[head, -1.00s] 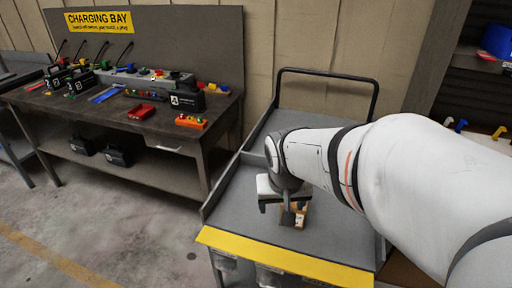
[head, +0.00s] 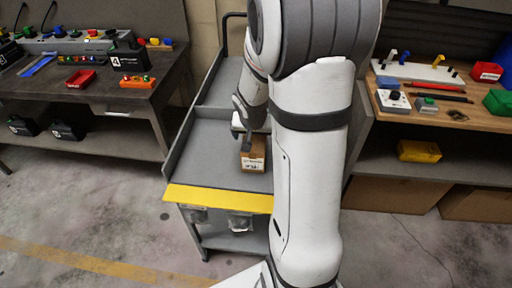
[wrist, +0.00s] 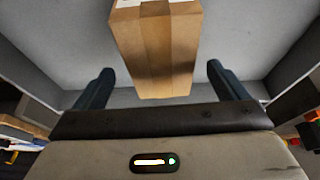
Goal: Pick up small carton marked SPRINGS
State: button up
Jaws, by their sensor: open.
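A small brown carton (head: 253,160) with a white label stands on the grey cart (head: 215,150); its lettering is too small to read. In the head view my gripper (head: 243,130) is at the carton's upper left, and my arm hides part of the cart. In the wrist view the carton (wrist: 155,50) lies ahead, between the lines of my two dark fingers, with space on both sides. My gripper (wrist: 159,70) is open and empty. A strip of white label shows at the carton's top edge there.
The cart has a yellow front edge (head: 218,198) and a raised left side rim. A workbench (head: 100,100) with tools stands at left. Another bench (head: 450,110) with bins and tools stands close at right of my arm. The cart's deck around the carton looks clear.

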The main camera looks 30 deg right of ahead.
aim_at(255, 139)
jog(key=x, duration=0.3)
jog(key=shift+f, duration=0.2)
jog(key=shift+a+f+b, duration=0.1)
jog(key=shift+f+b, duration=0.1)
jog(key=shift+b, duration=0.45)
dwell(0.4)
jog(key=c, duration=1.4)
